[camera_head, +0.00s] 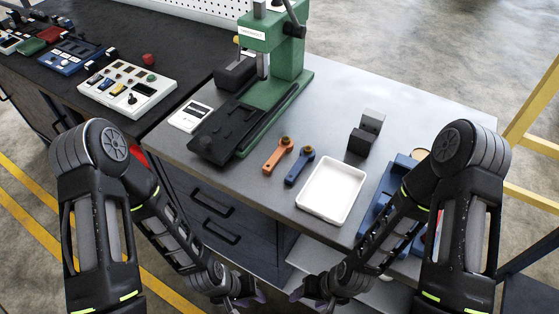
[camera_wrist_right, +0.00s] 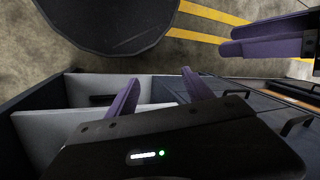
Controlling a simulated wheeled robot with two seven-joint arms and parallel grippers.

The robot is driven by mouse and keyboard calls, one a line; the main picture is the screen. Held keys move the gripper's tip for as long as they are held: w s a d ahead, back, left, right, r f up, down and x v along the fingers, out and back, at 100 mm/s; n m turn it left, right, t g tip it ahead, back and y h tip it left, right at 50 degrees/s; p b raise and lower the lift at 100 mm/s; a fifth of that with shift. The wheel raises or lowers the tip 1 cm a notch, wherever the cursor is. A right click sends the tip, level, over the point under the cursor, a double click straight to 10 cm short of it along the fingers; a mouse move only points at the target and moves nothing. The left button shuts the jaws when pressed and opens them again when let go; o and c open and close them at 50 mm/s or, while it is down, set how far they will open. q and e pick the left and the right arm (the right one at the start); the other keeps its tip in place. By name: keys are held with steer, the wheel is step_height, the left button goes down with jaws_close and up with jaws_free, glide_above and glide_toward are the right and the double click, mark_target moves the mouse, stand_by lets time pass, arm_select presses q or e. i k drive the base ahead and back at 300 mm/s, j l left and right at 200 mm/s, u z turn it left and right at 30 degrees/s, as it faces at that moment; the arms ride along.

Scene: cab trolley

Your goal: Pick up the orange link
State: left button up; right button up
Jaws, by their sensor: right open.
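The orange link (camera_head: 278,155) lies on the grey bench top, a flat bar with a brass-coloured piece at its upper end. A similar blue link (camera_head: 300,166) lies just to its right, apart from it. My left gripper (camera_head: 252,298) and right gripper (camera_head: 302,294) are low in front of the bench, well away from the orange link. In the right wrist view, my right gripper's purple fingers (camera_wrist_right: 158,88) are apart with nothing between them. My left gripper's purple fingers (camera_wrist_right: 268,38) show at the upper right; their gap is unclear.
An empty white tray (camera_head: 302,204) stands right of the links. A green press (camera_head: 272,88) stands behind them. Dark blocks (camera_head: 367,132) and a blue fixture (camera_head: 376,208), partly behind my right arm, are to the right. Drawers with handles (camera_head: 212,202) form the bench front.

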mark_target(271, 164)
steer(key=z, duration=1.65)
steer(key=k+j, duration=0.1)
steer(key=k, duration=0.45)
steer(key=k+j, duration=0.1)
steer(key=k, duration=0.4)
